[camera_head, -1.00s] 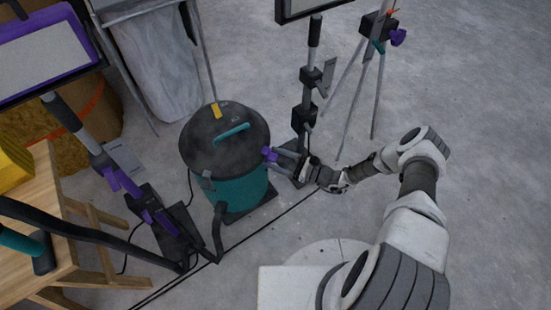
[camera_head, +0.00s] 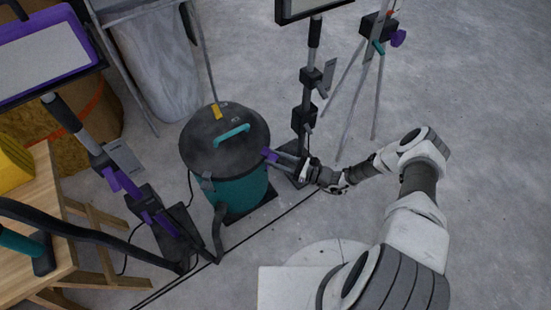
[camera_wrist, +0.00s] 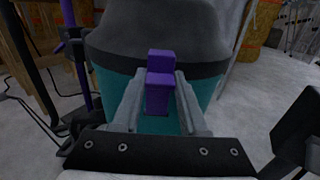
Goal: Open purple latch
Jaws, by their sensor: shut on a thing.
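The purple latch (camera_wrist: 159,82) sits on the side of the teal and black canister vacuum (camera_head: 238,192), at the lower edge of its dark lid (camera_head: 215,150). In the wrist view the latch stands between my two fingers. My gripper (camera_wrist: 160,103) is shut on the latch, a finger on each side of it. In the head view my gripper (camera_head: 277,158) reaches the vacuum's right side from the right, and the latch (camera_head: 269,155) shows as a small purple patch at the fingertips. The fingers partly hide the latch's lower sides.
A black stand (camera_head: 303,125) rises just behind my gripper. A tripod (camera_head: 376,75) stands farther back right. A wooden table (camera_head: 50,220) and a purple-framed panel on a stand (camera_head: 50,60) are at the left. The vacuum's hose (camera_head: 217,225) runs left. Floor at the right is open.

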